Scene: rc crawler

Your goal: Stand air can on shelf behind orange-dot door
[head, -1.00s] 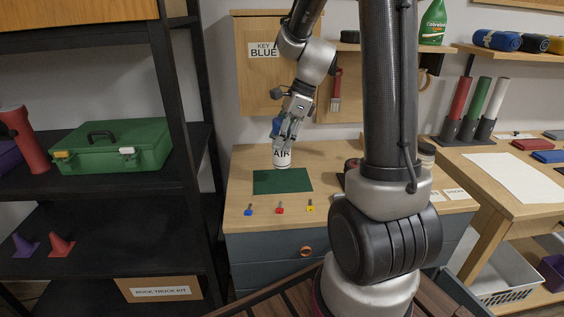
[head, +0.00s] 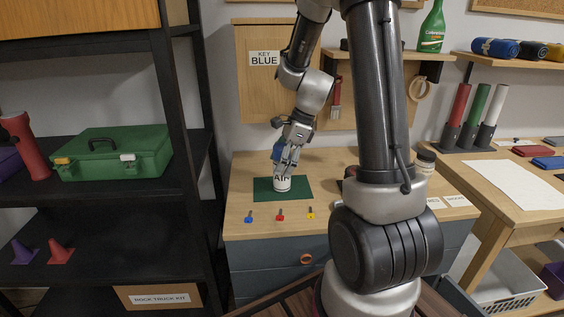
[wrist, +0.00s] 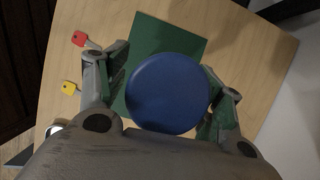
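The air can (head: 283,183), white with "AIR" lettering and a blue cap (wrist: 167,93), shows low over the green mat (head: 301,190) on the wooden cabinet top. In the head view it leans, cap end to the left; I cannot tell whether its base touches the mat. My gripper (head: 285,170) is around the can, with a finger on each side of it, and looks shut on it. The fingers hide part of the can. In the wrist view the gripper (wrist: 168,88) has the cap between its fingers. No orange-dot door shows.
A blue key (head: 249,217), red key (head: 280,216) and yellow key (head: 311,214) lie in front of the mat. A "KEY BLUE" wall cabinet (head: 262,90) hangs behind. A black shelf with a green toolbox (head: 112,153) stands left. The cabinet top left of the mat is clear.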

